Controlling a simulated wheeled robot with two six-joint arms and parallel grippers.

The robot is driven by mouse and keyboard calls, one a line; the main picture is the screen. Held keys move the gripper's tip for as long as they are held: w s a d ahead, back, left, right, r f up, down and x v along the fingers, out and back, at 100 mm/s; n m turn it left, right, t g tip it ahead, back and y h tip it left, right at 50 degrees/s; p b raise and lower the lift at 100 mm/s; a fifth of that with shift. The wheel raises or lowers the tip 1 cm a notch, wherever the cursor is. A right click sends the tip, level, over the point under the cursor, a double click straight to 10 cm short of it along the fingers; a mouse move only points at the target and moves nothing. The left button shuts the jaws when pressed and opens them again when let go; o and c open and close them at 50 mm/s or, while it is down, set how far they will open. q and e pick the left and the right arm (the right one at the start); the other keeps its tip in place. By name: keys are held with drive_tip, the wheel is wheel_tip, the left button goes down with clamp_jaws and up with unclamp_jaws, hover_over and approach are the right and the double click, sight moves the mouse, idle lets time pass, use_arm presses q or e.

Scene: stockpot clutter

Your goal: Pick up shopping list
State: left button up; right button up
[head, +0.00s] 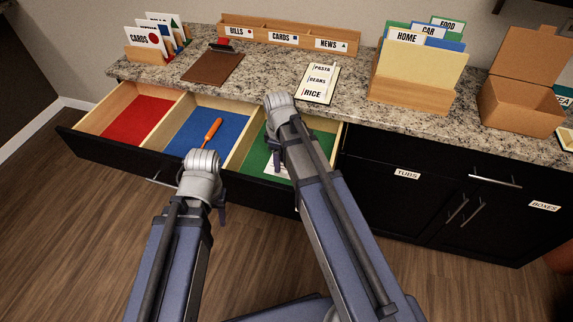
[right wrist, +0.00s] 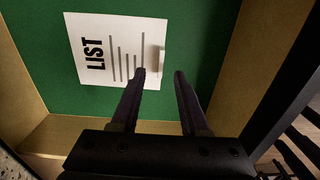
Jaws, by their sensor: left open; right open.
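A white sheet marked LIST (right wrist: 92,68) lies on the green floor of the right drawer compartment. A small pale tab (right wrist: 158,60) stands at its right edge in the right wrist view. In the head view only part of the sheet (head: 276,173) shows beside my right arm. My right gripper (right wrist: 160,74) is open over it, one fingertip overlapping the sheet's edge and the other beyond it, with the tab near the gap. Contact cannot be told. My left gripper (head: 221,212) is open and empty at the drawer front, its fingers mostly hidden.
The open drawer has red (head: 130,122), blue (head: 220,127) and green compartments with wooden walls. An orange-handled tool (head: 212,130) lies in the blue one. On the counter are a PASTA, BEANS, RICE pad (head: 318,83), a clipboard (head: 212,67), file holders and a cardboard box (head: 520,105).

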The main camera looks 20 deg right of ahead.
wheel_tip(320, 180, down, 4)
drive_tip(key=b, duration=0.3)
drive_tip(key=shift+s+f, duration=0.1)
clamp_jaws()
idle(0.4)
